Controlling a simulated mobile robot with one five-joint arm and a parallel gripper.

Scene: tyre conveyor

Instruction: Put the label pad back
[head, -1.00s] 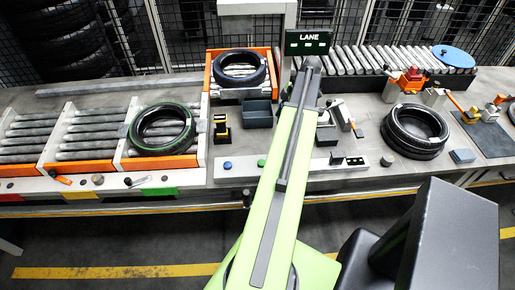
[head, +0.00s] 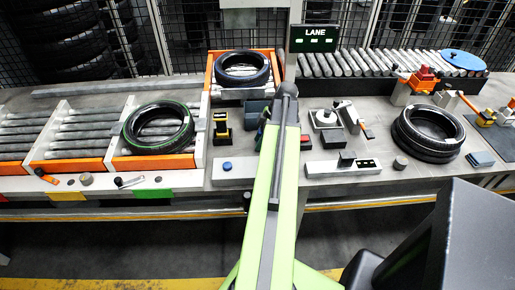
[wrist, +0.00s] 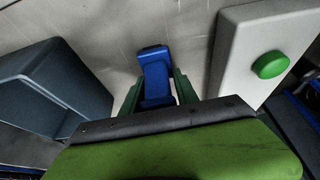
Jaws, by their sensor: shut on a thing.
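My gripper (wrist: 157,90) shows in the wrist view, its two green fingers shut on a bright blue piece (wrist: 154,66), which I take for the label pad. The blue piece points away from the gripper over the grey bench top. I cannot tell whether it touches the bench.
A dark grey bin (wrist: 45,82) is close on the left in the wrist view. A pale panel with a green button (wrist: 270,65) is close on the right. In the head view, tyres (head: 158,125) (head: 428,132) lie on both sides, and a LANE sign (head: 315,38) stands behind.

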